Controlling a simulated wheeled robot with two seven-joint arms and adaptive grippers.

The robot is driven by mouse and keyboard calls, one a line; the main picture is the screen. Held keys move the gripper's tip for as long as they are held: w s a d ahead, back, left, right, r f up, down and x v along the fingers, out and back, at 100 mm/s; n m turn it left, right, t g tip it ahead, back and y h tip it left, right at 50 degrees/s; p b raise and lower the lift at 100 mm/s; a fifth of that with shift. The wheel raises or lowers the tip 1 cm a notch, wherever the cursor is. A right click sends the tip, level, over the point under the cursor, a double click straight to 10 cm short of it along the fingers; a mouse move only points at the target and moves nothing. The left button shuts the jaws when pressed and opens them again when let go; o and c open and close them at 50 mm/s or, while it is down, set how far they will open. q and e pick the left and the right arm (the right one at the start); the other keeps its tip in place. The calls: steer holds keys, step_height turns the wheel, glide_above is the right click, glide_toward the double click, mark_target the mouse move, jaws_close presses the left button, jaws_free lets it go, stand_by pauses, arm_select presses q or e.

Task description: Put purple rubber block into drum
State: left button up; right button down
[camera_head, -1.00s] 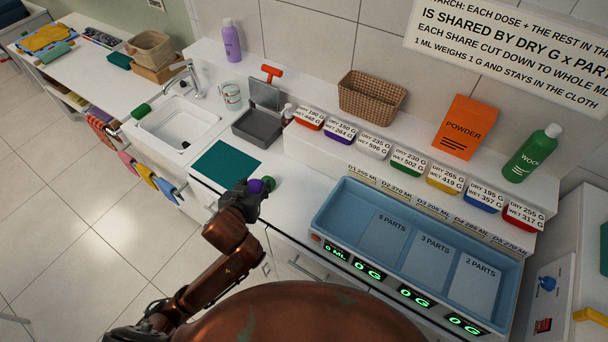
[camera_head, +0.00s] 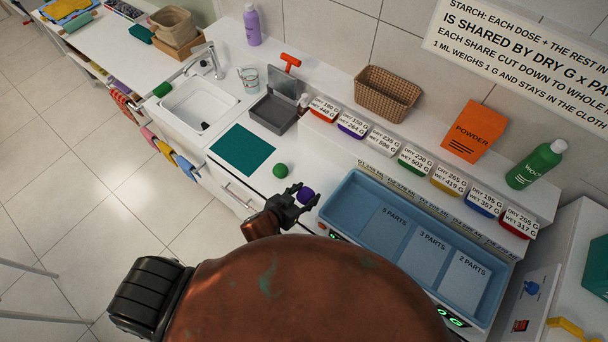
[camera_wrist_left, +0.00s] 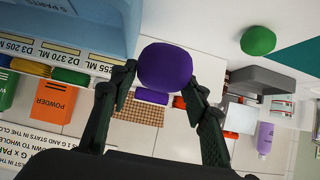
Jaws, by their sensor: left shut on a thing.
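The purple rubber block (camera_head: 306,196) is a small rounded lump held between the fingers of my left gripper (camera_head: 293,201), close to the left end of the blue tray. In the left wrist view the purple block (camera_wrist_left: 165,66) sits between the two dark fingertips of the left gripper (camera_wrist_left: 160,85), which are shut on it. It looks raised off the counter, though the exact height is hard to tell. I cannot identify a drum in these views. My right gripper is not in view.
A green ball-like block (camera_head: 280,170) lies on the white counter beside a teal mat (camera_head: 243,150). The blue divided tray (camera_head: 345,200) is just right of my gripper. A grey open box (camera_head: 272,113), a sink (camera_head: 198,105) and a wicker basket (camera_head: 388,95) stand behind.

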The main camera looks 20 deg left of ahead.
arm_select(q)
steer(key=w+a+f, duration=0.1)
steer(key=w+f, duration=0.1)
steer(key=w, duration=0.1)
steer(key=w+a+f, duration=0.1)
steer(key=w+f, duration=0.2)
steer(key=w, duration=0.1)
steer(key=w+a+f, duration=0.1)
steer(key=w+f, duration=0.2)
steer(key=w, duration=0.1)
steer(key=shift+a+f+p, duration=0.15)
steer(key=shift+a+p, duration=0.2)
steer(key=shift+w+a+f, duration=0.1)
steer(key=shift+w+f, duration=0.1)
steer(key=shift+f, duration=0.05)
steer(key=shift+w+f, duration=0.1)
steer(key=shift+f, duration=1.55)
steer(key=shift+f, duration=0.15)
steer(key=o, duration=1.2)
steer(key=shift+o, duration=0.2)
